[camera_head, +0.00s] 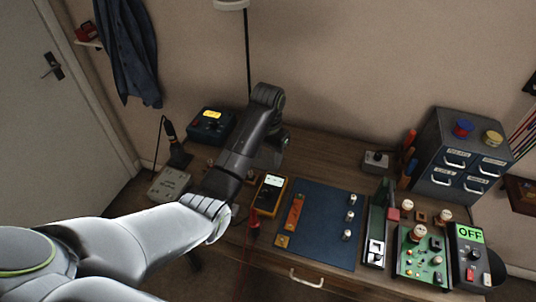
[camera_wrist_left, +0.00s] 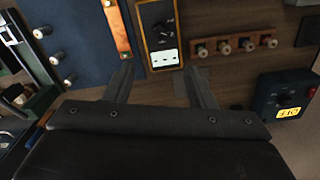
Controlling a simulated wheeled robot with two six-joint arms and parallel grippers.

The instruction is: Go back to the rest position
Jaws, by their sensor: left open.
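My left arm comes in from the lower left in the head view and bends up over the left part of the workbench. My left gripper (camera_head: 273,157) hangs from the dark wrist above the bench, partly hidden by the forearm. In the left wrist view the left gripper (camera_wrist_left: 158,82) has its two dark fingers spread apart with nothing between them. Beyond the fingers, the yellow-framed meter (camera_wrist_left: 160,35) lies on the wooden bench. The meter also shows in the head view (camera_head: 269,194), just right of the forearm. My right gripper is not in view.
A blue mat (camera_head: 325,222) lies right of the meter. The electronics panel (camera_head: 421,258), OFF box (camera_head: 470,252) and drawer cabinet (camera_head: 462,158) stand at right. A blue box (camera_head: 211,124) is at back left. A knob rack (camera_wrist_left: 235,46) lies near the gripper.

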